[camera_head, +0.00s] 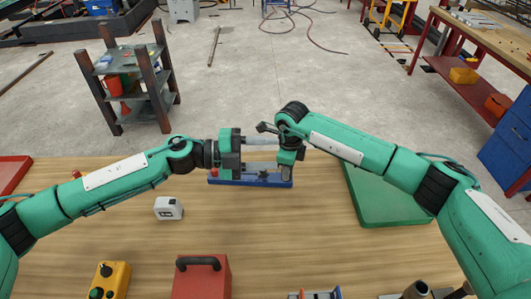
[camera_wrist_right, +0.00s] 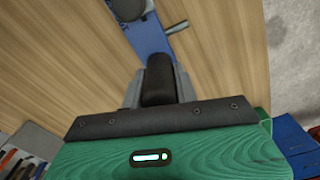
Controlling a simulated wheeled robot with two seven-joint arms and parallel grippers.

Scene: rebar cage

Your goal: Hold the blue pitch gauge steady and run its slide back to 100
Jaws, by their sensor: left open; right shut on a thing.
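The blue pitch gauge (camera_head: 250,183) lies on the wooden table between my two grippers; part of its blue bar (camera_wrist_right: 152,40) shows in the right wrist view. A dark piece with a small lever (camera_wrist_right: 177,27) sits along the bar. My right gripper (camera_head: 288,172) is at the gauge's right end. In the right wrist view its fingers (camera_wrist_right: 158,92) are shut on a dark upright grip of the gauge. My left gripper (camera_head: 236,150) is open above the left part of the gauge; its fingers partly hide that end, and I cannot tell whether they touch it.
A green mat or tray (camera_head: 385,198) lies right of the gauge. A small white device (camera_head: 168,208), a yellow button box (camera_head: 110,280) and a red case (camera_head: 201,278) are nearer on the table (camera_head: 250,225). A shelf rack (camera_head: 130,85) stands behind. Clear wood lies in front of the gauge.

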